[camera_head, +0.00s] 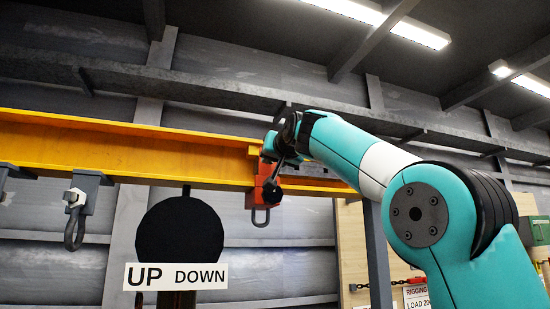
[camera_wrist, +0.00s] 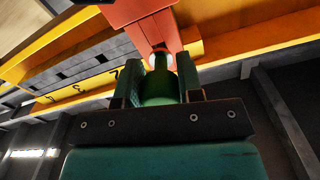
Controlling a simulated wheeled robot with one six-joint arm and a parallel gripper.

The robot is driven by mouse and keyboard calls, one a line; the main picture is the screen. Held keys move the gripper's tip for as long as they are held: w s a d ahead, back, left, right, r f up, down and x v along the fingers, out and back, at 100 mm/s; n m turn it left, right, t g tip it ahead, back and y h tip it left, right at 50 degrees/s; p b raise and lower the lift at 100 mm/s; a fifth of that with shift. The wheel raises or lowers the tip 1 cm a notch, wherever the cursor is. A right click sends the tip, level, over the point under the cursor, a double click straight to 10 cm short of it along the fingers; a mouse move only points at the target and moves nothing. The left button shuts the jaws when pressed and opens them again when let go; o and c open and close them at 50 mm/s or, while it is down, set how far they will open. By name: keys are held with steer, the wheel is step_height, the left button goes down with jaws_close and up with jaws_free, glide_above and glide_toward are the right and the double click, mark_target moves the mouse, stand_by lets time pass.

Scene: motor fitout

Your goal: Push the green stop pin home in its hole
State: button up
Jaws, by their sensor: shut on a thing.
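The green stop pin (camera_wrist: 158,88) stands between the two fingers of my gripper (camera_wrist: 161,76) in the wrist view. My gripper is shut on it. The pin's far end points at the underside of a red block (camera_wrist: 143,22) and meets or nearly meets it. The hole itself and how deep the pin sits cannot be told. In the head view the red block (camera_head: 266,181) is on the yellow beam (camera_head: 120,148), with my wrist close against it. The pin and my fingers cannot be made out there.
A shackle (camera_head: 261,217) hangs below the red block. Another shackle (camera_head: 74,232) hangs from a grey bracket at left. A black disc (camera_head: 180,232) with an UP DOWN sign (camera_head: 176,276) stands below the beam. The wrist view shows a numbered scale (camera_wrist: 85,88) along the beam.

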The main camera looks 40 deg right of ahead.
steer(key=shift+w+d, duration=0.2)
steer(key=shift+w, duration=0.4)
steer(key=o, duration=1)
steer(key=shift+b+v, duration=3.05)
steer(key=shift+v, duration=5.65)
steer(key=shift+r, duration=0.1)
